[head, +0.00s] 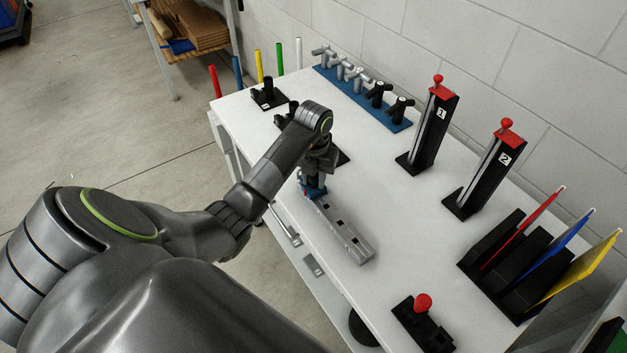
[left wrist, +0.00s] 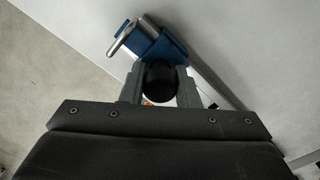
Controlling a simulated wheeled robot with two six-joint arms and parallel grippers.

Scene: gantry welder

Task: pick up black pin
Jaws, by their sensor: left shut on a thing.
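In the head view the held pin is hidden by the gripper, and the blue block (head: 314,191) shows below the fingers. My right gripper is not in view.
The grey rail (head: 345,238) runs toward the front edge. A blue rack (head: 385,111) with several fittings stands at the back. Two black towers with red tops (head: 428,125) and a black plate holder (head: 510,260) are at right. A red-knobbed block (head: 423,318) sits in front.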

